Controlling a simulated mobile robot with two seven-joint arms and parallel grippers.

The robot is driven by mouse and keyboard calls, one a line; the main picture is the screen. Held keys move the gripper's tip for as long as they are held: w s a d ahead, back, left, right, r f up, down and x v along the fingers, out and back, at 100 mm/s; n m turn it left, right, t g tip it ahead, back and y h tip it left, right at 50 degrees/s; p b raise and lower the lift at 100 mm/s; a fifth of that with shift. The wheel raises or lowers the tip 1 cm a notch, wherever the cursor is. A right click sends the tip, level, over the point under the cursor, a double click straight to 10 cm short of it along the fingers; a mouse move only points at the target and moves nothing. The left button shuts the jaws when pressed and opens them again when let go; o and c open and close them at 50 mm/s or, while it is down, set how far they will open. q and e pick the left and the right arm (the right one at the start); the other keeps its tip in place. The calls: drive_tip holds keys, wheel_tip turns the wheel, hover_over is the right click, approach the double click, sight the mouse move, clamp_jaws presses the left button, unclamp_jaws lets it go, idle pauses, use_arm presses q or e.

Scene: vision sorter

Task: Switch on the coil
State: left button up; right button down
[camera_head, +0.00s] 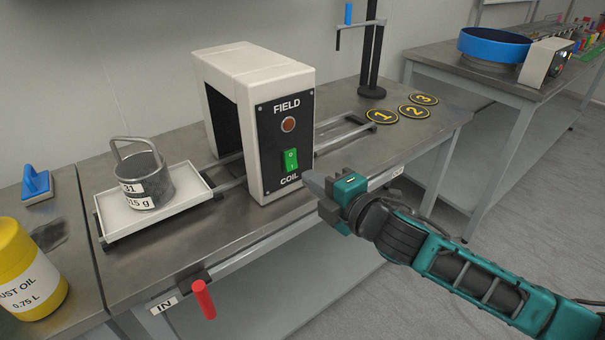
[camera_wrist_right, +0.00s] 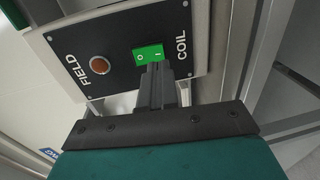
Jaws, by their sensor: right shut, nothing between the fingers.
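The white coil housing (camera_head: 222,75) stands over the rails, with a black front panel marked FIELD and COIL. Its green rocker switch (camera_head: 290,160), marked 0 and 1, also shows in the right wrist view (camera_wrist_right: 147,53). Above it is a dull orange-brown round lamp (camera_head: 288,124), which does not look brightly lit. My right gripper (camera_head: 311,183) is shut and empty, its tips just in front of the panel's lower right. In the right wrist view its fingertips (camera_wrist_right: 157,70) overlap the switch's edge; I cannot tell whether they touch. My left gripper is out of view.
A red handle (camera_head: 204,299) sticks out at the bench front. Numbered discs (camera_head: 381,117) and a black stand (camera_head: 374,50) are behind right. A yellow bottle (camera_head: 25,270) stands left.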

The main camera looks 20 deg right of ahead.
sight(293, 168)
drive_tip(key=x, duration=0.3)
drive_tip(key=shift+w+a, duration=0.2)
drive_tip(key=shift+w, duration=0.2)
drive_tip(key=shift+w+a+f+b, duration=0.15)
drive_tip(key=shift+f+b, duration=0.3)
drive_tip(key=shift+b, duration=0.6)
drive_tip(key=shift+r+p, duration=0.35)
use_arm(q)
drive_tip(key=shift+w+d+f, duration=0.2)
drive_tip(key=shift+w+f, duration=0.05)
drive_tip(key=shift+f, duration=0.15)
